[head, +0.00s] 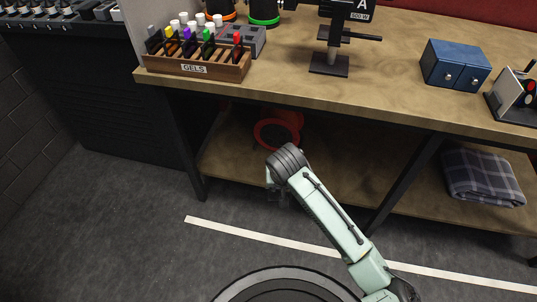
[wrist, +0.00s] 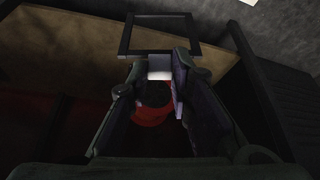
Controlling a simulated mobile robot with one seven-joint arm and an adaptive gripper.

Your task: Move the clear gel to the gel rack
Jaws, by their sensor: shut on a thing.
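The gel rack (head: 222,72) is a wooden slotted box labelled GELS, at the left of the workbench top in the head view. Gels with yellow, purple, green and red tabs stand upright in it. In the wrist view, my gripper (wrist: 160,82) is shut on the clear gel (wrist: 128,38), a black square frame with a see-through middle and a pale tab. The tab is between the fingertips. In the head view, my gripper (head: 277,188) hangs low in front of the bench, below the top, mostly hidden by my wrist. The gel is hard to make out there.
White-capped bottles in a grey holder (head: 258,36) stand behind the rack. A stand (head: 329,64), a blue cabinet (head: 455,64) and a small panel (head: 514,95) are further right on the bench (head: 390,105). A red ringed object (head: 277,133) and plaid cloth (head: 482,176) lie on the lower shelf.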

